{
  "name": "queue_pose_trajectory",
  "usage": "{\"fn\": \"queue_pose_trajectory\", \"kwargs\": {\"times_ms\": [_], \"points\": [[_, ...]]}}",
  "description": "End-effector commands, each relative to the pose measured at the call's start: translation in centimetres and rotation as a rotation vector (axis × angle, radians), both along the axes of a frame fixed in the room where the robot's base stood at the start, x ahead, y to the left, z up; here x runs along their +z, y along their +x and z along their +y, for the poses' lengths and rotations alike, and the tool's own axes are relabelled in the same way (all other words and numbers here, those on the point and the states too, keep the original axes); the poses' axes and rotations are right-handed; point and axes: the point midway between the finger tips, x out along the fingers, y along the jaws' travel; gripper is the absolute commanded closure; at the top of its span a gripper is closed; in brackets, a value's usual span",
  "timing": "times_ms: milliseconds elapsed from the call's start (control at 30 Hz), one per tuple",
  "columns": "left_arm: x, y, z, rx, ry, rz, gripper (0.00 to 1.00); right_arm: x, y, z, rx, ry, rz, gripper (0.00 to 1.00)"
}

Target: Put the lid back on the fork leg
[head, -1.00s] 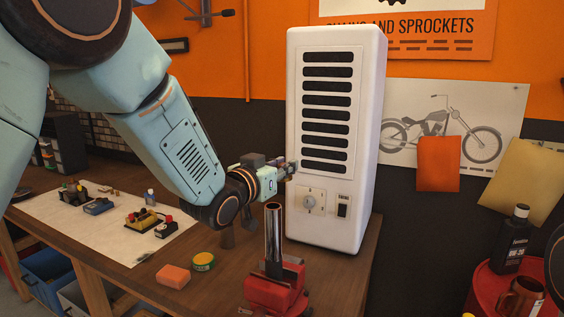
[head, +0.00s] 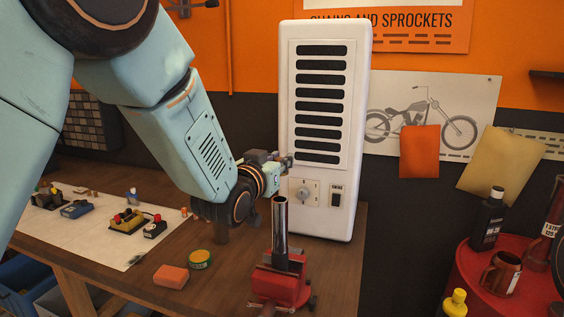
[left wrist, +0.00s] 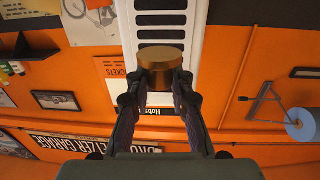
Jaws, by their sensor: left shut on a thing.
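The fork leg (head: 280,232) is a shiny upright metal tube with an open dark top, clamped in a red vise (head: 280,284) on the wooden bench. My left gripper (head: 283,160) is above the tube's top and slightly to its right in the head view. In the left wrist view the gripper (left wrist: 161,88) is shut on the lid (left wrist: 162,64), a round brass-coloured cap held between the fingertips. In the head view the lid is too small to make out clearly. The gap between lid and tube is hard to judge. My right gripper is not in view.
A tall white heater cabinet (head: 322,190) stands close behind the tube. An orange block (head: 171,276) and a green-yellow tin (head: 200,259) lie left of the vise. A red drum (head: 480,285) with bottles and a mug stands at the right.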

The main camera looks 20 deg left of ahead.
Motion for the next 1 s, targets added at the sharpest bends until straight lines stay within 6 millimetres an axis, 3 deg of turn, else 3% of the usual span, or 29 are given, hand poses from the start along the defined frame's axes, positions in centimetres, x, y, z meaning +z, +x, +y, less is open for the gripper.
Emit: {"fn": "queue_pose_trajectory", "kwargs": {"times_ms": [367, 1000], "points": [[-0.4, 0.1, 0.3, 0.021, 0.002, 0.000, 1.00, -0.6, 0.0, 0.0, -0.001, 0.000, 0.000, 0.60], [-5.6, 0.0, 0.3, 0.018, 0.001, 0.000, 1.00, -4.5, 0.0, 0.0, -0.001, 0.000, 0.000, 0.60]]}}
